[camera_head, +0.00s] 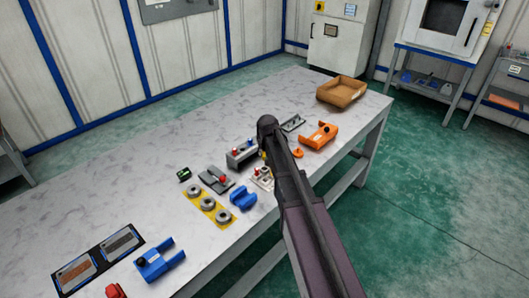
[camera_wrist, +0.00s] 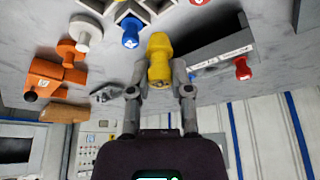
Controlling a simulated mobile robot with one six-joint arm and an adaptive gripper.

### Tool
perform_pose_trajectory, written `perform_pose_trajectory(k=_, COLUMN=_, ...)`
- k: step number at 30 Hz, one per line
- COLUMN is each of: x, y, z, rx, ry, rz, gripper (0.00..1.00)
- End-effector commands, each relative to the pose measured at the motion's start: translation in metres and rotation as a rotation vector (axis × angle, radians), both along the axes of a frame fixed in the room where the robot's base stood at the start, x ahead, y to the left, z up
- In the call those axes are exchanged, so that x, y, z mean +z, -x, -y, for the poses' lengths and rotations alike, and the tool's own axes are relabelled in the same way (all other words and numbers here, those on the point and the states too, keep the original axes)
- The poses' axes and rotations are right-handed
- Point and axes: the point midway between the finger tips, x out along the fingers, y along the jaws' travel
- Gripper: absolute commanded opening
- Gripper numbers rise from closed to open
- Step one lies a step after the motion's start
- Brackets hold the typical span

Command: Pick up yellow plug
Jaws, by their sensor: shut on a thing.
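The yellow plug (camera_wrist: 159,58) is between the two fingers of my gripper (camera_wrist: 160,88) in the wrist view. The fingers are shut on its narrower part, and its wide rounded end points away from the palm. In the head view only a small bit of yellow (camera_head: 264,155) shows beside my dark arm, which hides the fingers. I cannot tell whether the plug is clear of the table.
An orange housing (camera_head: 321,134) and cardboard box (camera_head: 342,91) are further right. The table's back left is clear.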

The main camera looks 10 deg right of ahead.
Motion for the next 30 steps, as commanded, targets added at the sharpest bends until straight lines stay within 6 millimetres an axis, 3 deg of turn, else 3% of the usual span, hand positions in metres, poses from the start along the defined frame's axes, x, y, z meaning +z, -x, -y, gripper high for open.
perform_pose_trajectory(k=1, x=0.011, y=0.0, z=0.0, rx=0.0, ry=0.0, rz=0.0, gripper=0.03)
perform_pose_trajectory(k=10, x=0.03, y=0.0, z=0.0, rx=0.0, ry=0.0, rz=0.0, gripper=0.03)
perform_pose_trajectory(k=30, x=0.035, y=0.0, z=0.0, rx=0.0, ry=0.0, rz=0.0, gripper=0.03)
